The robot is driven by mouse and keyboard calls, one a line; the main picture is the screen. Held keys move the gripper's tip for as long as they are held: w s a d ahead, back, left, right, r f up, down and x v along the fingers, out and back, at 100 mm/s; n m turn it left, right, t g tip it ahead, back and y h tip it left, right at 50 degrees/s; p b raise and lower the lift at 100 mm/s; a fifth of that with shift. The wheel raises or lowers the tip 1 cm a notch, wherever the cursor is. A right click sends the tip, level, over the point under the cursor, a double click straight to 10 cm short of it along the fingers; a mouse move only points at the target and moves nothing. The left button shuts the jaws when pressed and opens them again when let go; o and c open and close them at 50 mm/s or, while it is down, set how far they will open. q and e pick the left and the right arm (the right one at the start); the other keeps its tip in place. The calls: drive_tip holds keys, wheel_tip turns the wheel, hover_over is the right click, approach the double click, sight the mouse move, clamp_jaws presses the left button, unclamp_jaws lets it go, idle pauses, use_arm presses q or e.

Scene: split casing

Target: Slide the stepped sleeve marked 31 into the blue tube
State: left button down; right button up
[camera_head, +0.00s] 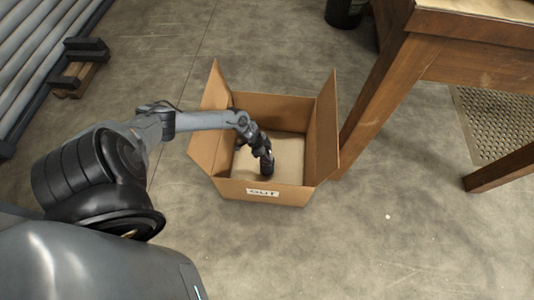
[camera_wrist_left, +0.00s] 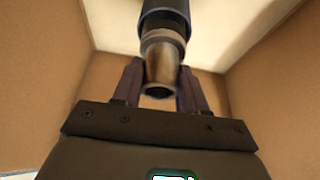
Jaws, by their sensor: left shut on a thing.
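My left gripper (camera_head: 264,151) reaches down into an open cardboard box. In the left wrist view its two fingers (camera_wrist_left: 162,88) are shut on a metallic, stepped cylindrical piece, seemingly the stepped sleeve (camera_wrist_left: 162,68). No mark 31 can be read on it. A dark blue tubular part (camera_wrist_left: 165,18), seemingly the blue tube, lies in line with the sleeve's far end; they meet with no visible gap. How deep the sleeve sits in it, I cannot tell. In the head view a dark cylinder (camera_head: 267,169) shows just below the fingers. My right gripper is not in view.
The cardboard box (camera_head: 230,190), labelled OUT, stands on the concrete floor with its side flaps up. Its walls surround my left gripper. A wooden table (camera_head: 385,95) stands close on the right. Grey pipes (camera_head: 40,50) lie at the upper left. The floor in front is mostly clear.

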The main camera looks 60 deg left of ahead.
use_arm(q)
drive_tip(key=shift+w, duration=0.1)
drive_tip(key=shift+f, duration=1.55)
drive_tip(key=shift+f, duration=0.1)
drive_tip(key=c, duration=0.5)
unclamp_jaws()
drive_tip(key=shift+a, duration=0.1)
drive_tip(key=shift+c, duration=0.2)
drive_tip(key=shift+f, duration=0.1)
